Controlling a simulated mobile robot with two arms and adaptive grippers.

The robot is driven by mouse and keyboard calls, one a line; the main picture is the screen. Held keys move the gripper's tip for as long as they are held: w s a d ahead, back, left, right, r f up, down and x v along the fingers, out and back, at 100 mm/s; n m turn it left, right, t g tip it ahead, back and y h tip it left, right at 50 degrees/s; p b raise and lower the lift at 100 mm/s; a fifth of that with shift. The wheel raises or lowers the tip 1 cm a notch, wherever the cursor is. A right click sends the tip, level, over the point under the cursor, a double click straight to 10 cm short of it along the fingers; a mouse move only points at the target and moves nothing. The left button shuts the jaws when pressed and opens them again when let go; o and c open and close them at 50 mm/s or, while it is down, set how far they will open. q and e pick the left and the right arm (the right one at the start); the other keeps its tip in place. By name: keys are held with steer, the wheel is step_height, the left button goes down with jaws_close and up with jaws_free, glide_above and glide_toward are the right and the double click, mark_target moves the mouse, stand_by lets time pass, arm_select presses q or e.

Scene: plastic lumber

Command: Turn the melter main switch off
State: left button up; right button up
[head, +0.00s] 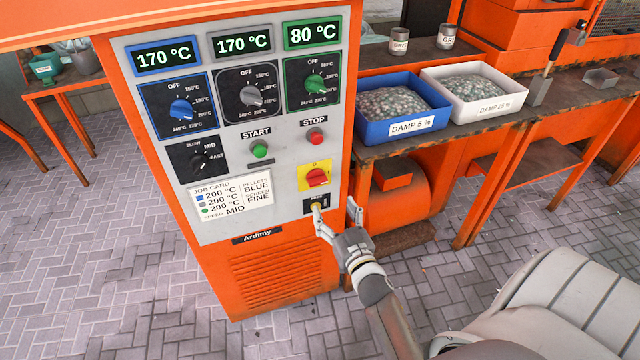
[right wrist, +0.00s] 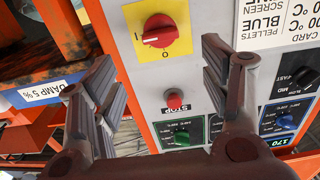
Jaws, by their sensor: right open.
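The main switch (head: 317,177) is a red rotary knob on a yellow plate at the lower right of the grey control panel. It also shows in the right wrist view (right wrist: 158,30), upside down, with its white mark pointing to the "I" and the "O" a quarter turn away. My right gripper (head: 336,207) is open and empty, just below the switch and in front of the panel. Its fingers are apart in the right wrist view (right wrist: 155,75), with the switch beyond them, not between them. My left gripper is not in view.
A red STOP button (head: 316,137) and green START button (head: 260,149) sit above the switch. A small black fitting (head: 326,201) sits below it, partly behind a fingertip. A blue bin (head: 372,130) and white bin (head: 515,95) stand on the bench at right.

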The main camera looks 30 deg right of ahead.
mark_target(319, 183)
steer(key=x, duration=0.9)
steer(key=shift+w, duration=0.1)
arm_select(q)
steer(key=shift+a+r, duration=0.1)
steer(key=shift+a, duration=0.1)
arm_select(e)
steer(key=shift+x, duration=0.75)
steer(key=shift+a, duration=0.1)
steer(key=c, duration=1)
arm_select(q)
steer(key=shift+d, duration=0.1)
